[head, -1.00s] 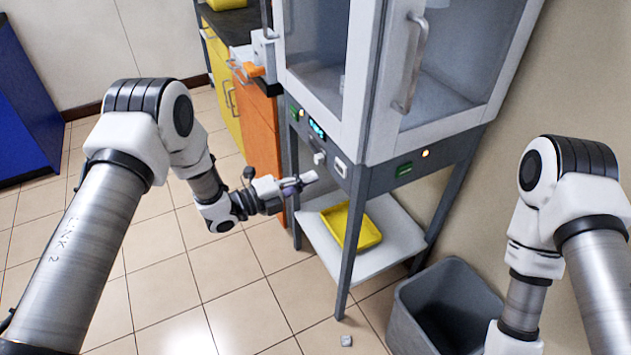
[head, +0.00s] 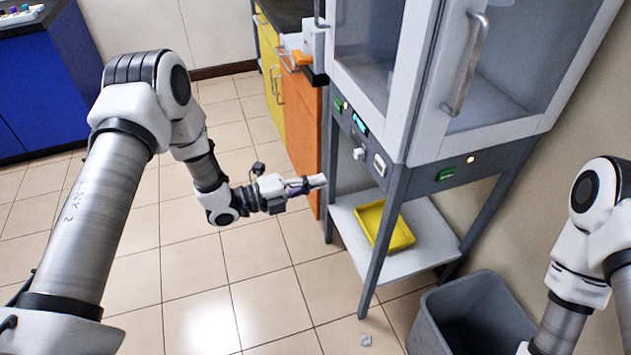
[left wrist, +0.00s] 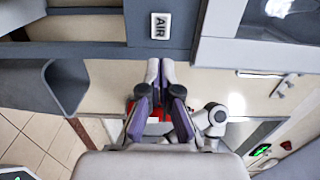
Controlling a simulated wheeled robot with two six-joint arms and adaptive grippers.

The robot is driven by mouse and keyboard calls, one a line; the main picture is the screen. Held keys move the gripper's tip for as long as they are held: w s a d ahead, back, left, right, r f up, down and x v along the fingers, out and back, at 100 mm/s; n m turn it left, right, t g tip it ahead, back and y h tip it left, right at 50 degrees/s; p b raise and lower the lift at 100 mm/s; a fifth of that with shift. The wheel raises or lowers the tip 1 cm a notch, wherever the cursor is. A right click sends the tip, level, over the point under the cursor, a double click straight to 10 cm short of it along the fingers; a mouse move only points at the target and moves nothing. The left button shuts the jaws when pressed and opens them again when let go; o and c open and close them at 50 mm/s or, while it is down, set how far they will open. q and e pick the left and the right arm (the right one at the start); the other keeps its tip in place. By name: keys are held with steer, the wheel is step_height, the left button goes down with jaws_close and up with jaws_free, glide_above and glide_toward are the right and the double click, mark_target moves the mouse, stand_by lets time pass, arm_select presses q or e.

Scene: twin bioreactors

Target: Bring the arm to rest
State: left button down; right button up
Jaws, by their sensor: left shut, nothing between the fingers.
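My left arm comes in from the left of the head view. Its gripper (head: 314,183) is shut and empty, held out in front of the glass-doored cabinet's stand, apart from it. In the left wrist view the two fingers (left wrist: 161,72) lie close together with nothing held between them. My right arm (head: 592,235) shows at the right edge of the head view, bent downward; its gripper is out of the picture.
The glass-doored cabinet (head: 408,140) stands on grey legs, with a yellow tray (head: 402,238) on its lower shelf. A grey bin (head: 428,325) is near my right arm. A small grey piece (head: 365,340) lies on the floor. A blue cabinet (head: 45,95) stands far left; tiled floor between is clear.

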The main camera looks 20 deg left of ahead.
arm_select(q)
steer(key=s+d+f+n+g+y+p, duration=0.25)
steer(key=s+f+n+y+p, duration=0.35)
steer(key=s+f+n, duration=0.5)
steer(key=s+a+f+n+g+y, duration=0.1)
steer(key=s+a+n+g+y, duration=0.1)
steer(key=s+n, duration=0.4)
steer(key=s+a+f+n+g+y, duration=0.2)
steer(key=s+a+n, duration=0.3)
steer(key=s, duration=0.3)
steer(key=s+a+f+n+g+y+b, duration=0.1)
steer(key=s+a+n+g+y, duration=0.2)
steer(key=s+n, duration=0.4)
steer(key=shift+s+a+f+g+y, duration=0.35)
steer(key=shift+s+f+g+y, duration=0.15)
steer(key=shift+y, duration=0.3)
steer(key=shift+w+r, duration=0.1)
stand_by(3.9)
